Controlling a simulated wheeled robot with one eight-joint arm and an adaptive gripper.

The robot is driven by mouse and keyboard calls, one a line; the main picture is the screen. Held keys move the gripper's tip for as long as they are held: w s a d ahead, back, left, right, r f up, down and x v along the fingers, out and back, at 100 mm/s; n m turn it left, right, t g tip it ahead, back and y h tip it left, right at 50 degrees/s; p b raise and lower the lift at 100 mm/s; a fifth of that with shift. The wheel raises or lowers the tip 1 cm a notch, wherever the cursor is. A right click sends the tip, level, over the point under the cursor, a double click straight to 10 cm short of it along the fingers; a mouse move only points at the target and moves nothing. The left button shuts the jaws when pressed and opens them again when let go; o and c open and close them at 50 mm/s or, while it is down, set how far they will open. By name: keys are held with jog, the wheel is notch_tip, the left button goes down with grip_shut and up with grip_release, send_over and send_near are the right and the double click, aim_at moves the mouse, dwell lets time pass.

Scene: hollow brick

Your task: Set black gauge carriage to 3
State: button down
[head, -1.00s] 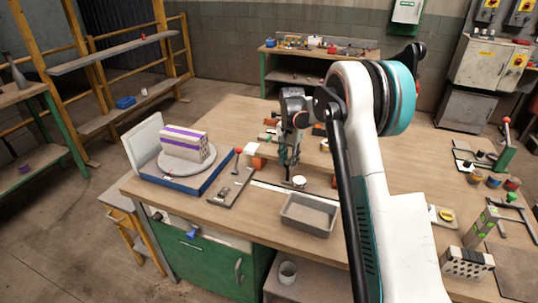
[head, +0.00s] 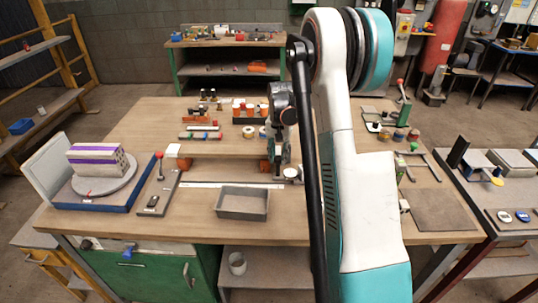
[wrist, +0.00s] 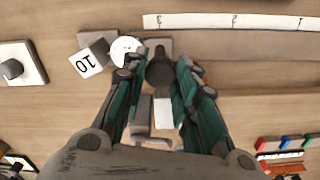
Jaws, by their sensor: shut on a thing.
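My gripper (wrist: 158,68) is shut on the black gauge carriage (wrist: 160,75), whose dark round knob shows between the fingertips in the wrist view. In the head view my gripper (head: 278,172) stands at the right part of the white scale strip (head: 225,185), and the carriage is hidden. The strip (wrist: 235,21) also shows in the wrist view with upside-down, blurred marks; the leftmost looks like a 3, close to the carriage's side. A white round disc (wrist: 125,48) sits beside the fingers; it also shows in the head view (head: 292,173).
A white block marked 10 (wrist: 90,58) lies near the disc. A grey tray (head: 242,203) stands in front of the strip. A red-knobbed lever (head: 160,168) and a turntable with a brick (head: 98,160) are to the left.

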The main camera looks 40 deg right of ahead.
jog(key=shift+s+d, duration=0.15)
jog(key=c, duration=1.3)
grip_release()
jog(key=shift+d, duration=0.15)
notch_tip(320, 180, up, 12)
